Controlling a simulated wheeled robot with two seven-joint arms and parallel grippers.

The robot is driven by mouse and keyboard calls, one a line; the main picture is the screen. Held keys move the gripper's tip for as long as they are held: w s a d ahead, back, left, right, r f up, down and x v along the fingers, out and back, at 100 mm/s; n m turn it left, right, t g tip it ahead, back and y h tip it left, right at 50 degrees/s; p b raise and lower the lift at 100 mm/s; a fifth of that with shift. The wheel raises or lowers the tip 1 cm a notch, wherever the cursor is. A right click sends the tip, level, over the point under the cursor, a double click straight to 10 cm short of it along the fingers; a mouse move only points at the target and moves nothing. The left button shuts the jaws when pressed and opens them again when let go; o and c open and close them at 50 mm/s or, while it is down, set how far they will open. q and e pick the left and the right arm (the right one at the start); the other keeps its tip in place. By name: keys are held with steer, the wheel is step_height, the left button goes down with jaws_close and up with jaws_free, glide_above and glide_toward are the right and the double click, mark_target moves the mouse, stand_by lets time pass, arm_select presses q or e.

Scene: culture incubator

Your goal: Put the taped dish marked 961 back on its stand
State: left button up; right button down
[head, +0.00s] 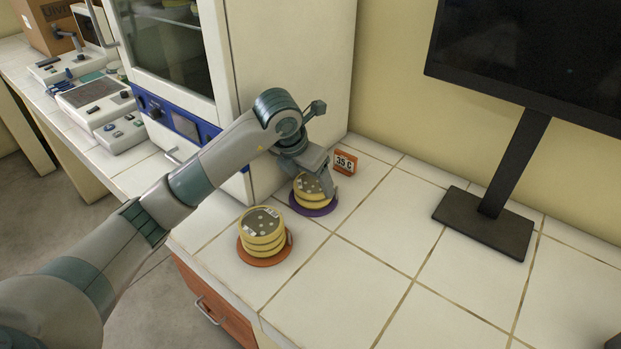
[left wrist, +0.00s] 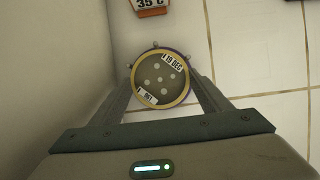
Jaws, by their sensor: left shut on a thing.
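A taped yellow-rimmed dish (head: 309,184) tops a small stack at the purple stand (head: 314,210), beside the incubator. In the left wrist view the dish (left wrist: 160,78) shows pale spots and two white tape labels. One label reads "19 DEC"; the other is too small to read surely. My left gripper (head: 318,184) is shut on this dish, a finger on either side. The fingers and wrist hide part of the stack, so I cannot tell whether the held dish rests on those below. A second stack of dishes (head: 263,230) sits on an orange stand (head: 261,260) nearer me. My right gripper is out of view.
An orange-framed "35 C" sign (head: 345,162) stands just behind the purple stand. The white incubator (head: 290,80) rises close on the left. A monitor on a black base (head: 484,222) stands at the right. The tiled counter (head: 360,285) between is clear.

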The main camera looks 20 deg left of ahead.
arm_select(q)
steer(key=shift+f, duration=0.2)
steer(key=shift+f, duration=0.1)
steer(key=o, duration=1.2)
steer(key=shift+o, duration=0.2)
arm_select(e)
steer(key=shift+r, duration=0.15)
arm_select(q)
steer(key=shift+r, duration=0.4)
steer(key=b+v, duration=0.2)
steer(key=v, duration=0.9)
steer(key=shift+s+r, duration=0.15)
steer(key=shift+s, duration=0.05)
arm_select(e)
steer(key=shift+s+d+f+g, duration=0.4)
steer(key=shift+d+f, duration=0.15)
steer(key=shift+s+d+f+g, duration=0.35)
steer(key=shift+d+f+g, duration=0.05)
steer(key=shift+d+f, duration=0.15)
